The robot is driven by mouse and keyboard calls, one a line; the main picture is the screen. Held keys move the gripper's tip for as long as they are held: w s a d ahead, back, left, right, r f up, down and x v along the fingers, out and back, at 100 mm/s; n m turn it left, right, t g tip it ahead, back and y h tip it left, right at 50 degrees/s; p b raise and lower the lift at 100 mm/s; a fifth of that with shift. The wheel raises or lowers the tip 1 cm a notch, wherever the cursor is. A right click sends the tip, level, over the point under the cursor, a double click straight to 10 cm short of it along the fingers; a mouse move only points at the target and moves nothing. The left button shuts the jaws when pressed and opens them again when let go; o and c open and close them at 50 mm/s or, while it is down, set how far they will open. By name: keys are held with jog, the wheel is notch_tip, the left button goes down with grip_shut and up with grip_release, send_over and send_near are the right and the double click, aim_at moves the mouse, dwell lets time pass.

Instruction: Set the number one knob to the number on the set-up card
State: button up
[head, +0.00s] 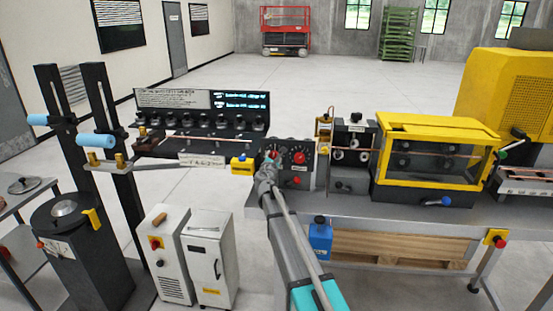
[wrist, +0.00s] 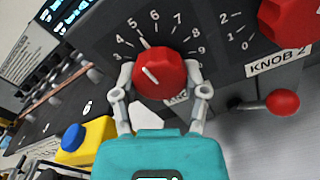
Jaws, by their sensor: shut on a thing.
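The number one knob (wrist: 160,74) is red and round in the wrist view, on a dark panel with a white number scale. Its white mark slants up and left, roughly toward the 4 and 5; the exact reading is unclear. My gripper (wrist: 161,88) is shut on it, one finger on each side. The label below is partly hidden. In the head view my gripper (head: 269,160) reaches the panel and mostly covers this knob. I cannot tell which sign is the set-up card; a white lettered plate (head: 202,160) is too small to read.
A second red knob, labelled KNOB 2 (wrist: 279,58), is close on the right, with a red ball lever (wrist: 283,102) below. A yellow box with a blue button (wrist: 84,141) stands at left. The yellow-framed machine (head: 435,150) is right of the panel.

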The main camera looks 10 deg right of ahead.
jog(key=m, duration=0.5)
jog(key=shift+m, duration=0.3)
jog(key=m, duration=0.5)
jog(key=shift+s+r, duration=0.1)
jog(key=shift+r, duration=0.05)
jog(key=o, duration=1.1)
jog(key=shift+o, duration=0.2)
